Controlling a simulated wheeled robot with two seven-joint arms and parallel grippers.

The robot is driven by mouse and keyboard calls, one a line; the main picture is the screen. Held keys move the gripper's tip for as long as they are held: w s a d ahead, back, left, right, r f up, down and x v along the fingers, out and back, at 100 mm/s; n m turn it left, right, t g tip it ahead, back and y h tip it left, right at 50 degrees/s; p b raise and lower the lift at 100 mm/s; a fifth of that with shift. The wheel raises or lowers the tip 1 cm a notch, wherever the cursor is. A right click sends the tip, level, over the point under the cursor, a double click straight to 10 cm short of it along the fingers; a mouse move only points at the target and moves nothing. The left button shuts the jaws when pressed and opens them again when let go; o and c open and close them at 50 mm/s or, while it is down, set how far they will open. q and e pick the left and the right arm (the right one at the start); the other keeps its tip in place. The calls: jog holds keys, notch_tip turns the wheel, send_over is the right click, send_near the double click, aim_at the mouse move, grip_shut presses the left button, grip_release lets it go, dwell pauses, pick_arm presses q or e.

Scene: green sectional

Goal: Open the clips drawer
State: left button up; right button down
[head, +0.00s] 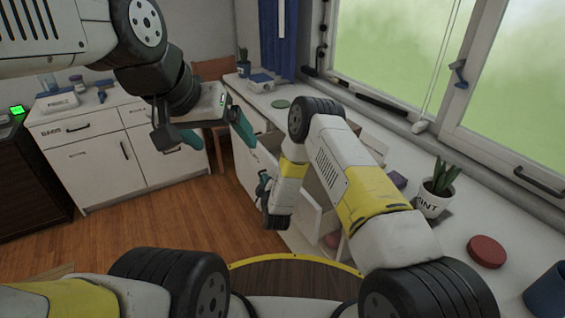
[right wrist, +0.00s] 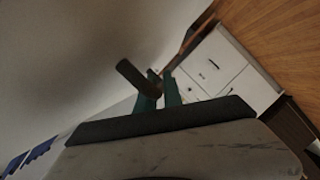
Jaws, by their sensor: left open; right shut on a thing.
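No label reading clips is legible in either view, so I cannot tell which drawer is the clips drawer. A white drawer or door front (head: 307,212) stands out from the right-hand counter, partly hidden by my right arm. My right gripper (head: 264,187) is low beside that counter's front, its fingers mostly hidden in the head view. In the right wrist view its teal fingers (right wrist: 162,88) are shut at a dark bar handle (right wrist: 137,78) on a pale front. My left gripper (head: 217,138) is open and empty, raised in front of the counter, with teal fingers apart.
A white cabinet (head: 88,165) with dark handles stands at the back left. A potted plant (head: 435,195), a red round lid (head: 487,251) and a blue cup (head: 548,293) are on the right counter. A wooden chair (head: 213,70) is behind. Wood floor is clear at left.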

jog(key=s+a, duration=0.5)
jog(key=a, duration=0.3)
jog(key=shift+s+a, duration=0.2)
jog(key=shift+s, duration=0.2)
jog(key=c, duration=1.8)
grip_release()
jog(key=shift+o, duration=0.2)
